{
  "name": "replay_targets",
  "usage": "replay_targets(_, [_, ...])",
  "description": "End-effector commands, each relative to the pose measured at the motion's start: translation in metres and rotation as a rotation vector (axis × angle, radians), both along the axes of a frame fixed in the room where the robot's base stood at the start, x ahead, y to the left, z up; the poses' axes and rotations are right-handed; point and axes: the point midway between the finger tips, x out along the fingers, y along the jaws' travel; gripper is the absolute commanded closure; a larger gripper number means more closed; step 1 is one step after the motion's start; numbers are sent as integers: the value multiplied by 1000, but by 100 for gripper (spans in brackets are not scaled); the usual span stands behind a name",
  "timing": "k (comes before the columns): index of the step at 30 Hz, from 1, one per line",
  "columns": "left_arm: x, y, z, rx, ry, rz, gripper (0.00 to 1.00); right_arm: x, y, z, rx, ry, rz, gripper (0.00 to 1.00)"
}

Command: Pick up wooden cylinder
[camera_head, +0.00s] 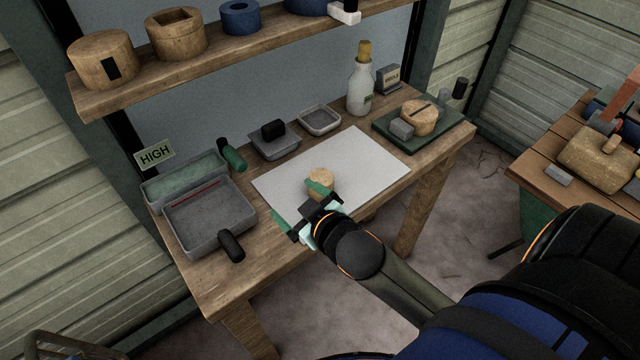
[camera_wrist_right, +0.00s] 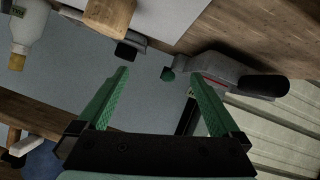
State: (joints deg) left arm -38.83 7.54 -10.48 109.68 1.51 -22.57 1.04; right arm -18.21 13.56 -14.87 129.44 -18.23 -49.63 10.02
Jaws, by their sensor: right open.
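The wooden cylinder (camera_head: 320,176) is a short, pale piece standing near the front edge of the white sheet (camera_head: 375,155) on the workbench. My right gripper (camera_head: 303,207) is at the bench's front edge. Its green fingers are spread, and one finger overlaps the cylinder's lower part in the head view, so I cannot tell whether they touch. In the right wrist view the gripper (camera_wrist_right: 163,95) is open with nothing held between its fingers. My left gripper is not in view.
A grey tray (camera_head: 247,240) and a green-lined box lie left of the sheet. Small trays stand behind it. A bottle (camera_head: 361,88) and a green base (camera_head: 445,132) bearing a wooden piece stand at the back right. A shelf (camera_head: 130,102) hangs above.

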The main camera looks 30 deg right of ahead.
Motion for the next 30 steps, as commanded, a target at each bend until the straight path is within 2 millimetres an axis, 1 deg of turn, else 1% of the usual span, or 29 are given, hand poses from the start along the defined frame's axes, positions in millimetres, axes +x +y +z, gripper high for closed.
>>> replay_targets(1, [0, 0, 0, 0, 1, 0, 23, 14, 4, 16, -18, -77, 24, 0])
replay_targets(2, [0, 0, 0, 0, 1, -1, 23, 21, 7, 25, -27, -123, 39, 0])
replay_targets(3, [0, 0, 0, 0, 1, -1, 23, 32, 12, 40, -43, -193, 64, 0])
replay_targets(5, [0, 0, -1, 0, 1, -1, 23, 46, 22, 65, -69, -306, 111, 0])
replay_targets(6, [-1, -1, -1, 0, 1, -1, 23, 55, 31, 83, -88, -389, 151, 0])
replay_targets(8, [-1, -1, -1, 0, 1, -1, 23, 66, 49, 114, -126, -528, 231, 0])
replay_targets(9, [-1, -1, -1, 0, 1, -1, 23, 70, 63, 134, -154, -624, 299, 0])
replay_targets(11, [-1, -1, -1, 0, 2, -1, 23, 72, 89, 162, -207, -767, 420, 0])
replay_targets(12, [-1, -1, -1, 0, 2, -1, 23, 70, 107, 177, -245, -853, 513, 0])
replay_targets(14, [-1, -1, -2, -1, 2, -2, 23, 63, 134, 192, -307, -964, 664, 0])
replay_targets(15, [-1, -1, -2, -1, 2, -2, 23, 57, 150, 197, -353, -1023, 772, 0])
replay_targets(17, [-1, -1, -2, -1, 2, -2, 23, 46, 172, 197, -430, -1088, 943, 0])
replay_targets(18, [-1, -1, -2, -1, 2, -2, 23, 39, 184, 192, -484, -1112, 1061, 0])
replay_targets(19, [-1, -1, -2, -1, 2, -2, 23, 34, 191, 185, -528, -1122, 1151, 0])
replay_targets(20, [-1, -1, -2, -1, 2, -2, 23, 30, 195, 177, -573, -1120, 1242, 0])
replay_targets(21, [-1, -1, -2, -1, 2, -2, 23, 26, 199, 164, -637, -1104, 1362, 0])
replay_targets(23, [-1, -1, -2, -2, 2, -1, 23, 22, 196, 140, -739, -1047, 1541, 0])
replay_targets(24, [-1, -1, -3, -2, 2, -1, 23, 23, 188, 123, -807, -985, 1653, 0])
replay_targets(26, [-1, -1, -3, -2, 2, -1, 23, 26, 168, 98, -909, -856, 1810, 0])
replay_targets(27, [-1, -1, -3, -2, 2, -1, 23, 30, 150, 83, -977, -748, 1901, 0])
replay_targets(29, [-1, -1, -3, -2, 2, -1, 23, 37, 115, 64, -1072, -559, 2012, 0])
replay_targets(30, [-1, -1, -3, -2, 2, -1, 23, 42, 89, 55, -1125, -422, 2068, 0])
